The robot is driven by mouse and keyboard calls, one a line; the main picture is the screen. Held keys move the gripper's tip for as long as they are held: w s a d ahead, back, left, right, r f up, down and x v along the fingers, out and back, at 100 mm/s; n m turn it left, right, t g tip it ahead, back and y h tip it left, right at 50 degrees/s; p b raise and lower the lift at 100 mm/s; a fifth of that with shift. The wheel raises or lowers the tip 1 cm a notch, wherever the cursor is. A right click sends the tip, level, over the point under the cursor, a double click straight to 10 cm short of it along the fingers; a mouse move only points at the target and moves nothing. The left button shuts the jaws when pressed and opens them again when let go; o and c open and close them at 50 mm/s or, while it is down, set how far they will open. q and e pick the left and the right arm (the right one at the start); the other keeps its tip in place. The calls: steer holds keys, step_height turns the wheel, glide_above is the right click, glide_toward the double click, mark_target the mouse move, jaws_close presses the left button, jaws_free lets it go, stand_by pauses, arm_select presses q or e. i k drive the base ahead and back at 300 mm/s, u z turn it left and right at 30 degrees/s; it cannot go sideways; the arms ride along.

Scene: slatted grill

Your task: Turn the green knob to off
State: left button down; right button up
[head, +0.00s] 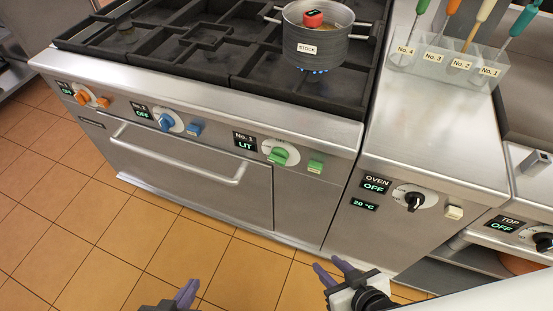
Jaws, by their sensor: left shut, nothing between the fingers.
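The green knob (279,155) sits on a round pale dial on the stove's front panel. The display (245,141) to its left reads "No. 1 LIT". A blue flame (313,71) burns under the stock pot (314,42) on the cooktop. My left gripper (187,291) is shut and empty, low in the picture over the floor, well apart from the knob. My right gripper (331,268) has its purple fingers apart with nothing visible between them. It is below and to the right of the knob, clear of the stove front.
A green square button (315,166) sits right of the knob. Blue (166,122) and orange (83,97) knobs are further left. The oven handle (178,154) juts out below the panel. The oven knob (413,200) is to the right. Tiled floor in front is clear.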

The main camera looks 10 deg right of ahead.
mark_target(278, 156)
steer(key=z, duration=2.9)
steer(key=k, duration=1.7)
steer(key=u, duration=1.8)
steer(key=i, duration=0.5)
steer(key=u, duration=0.05)
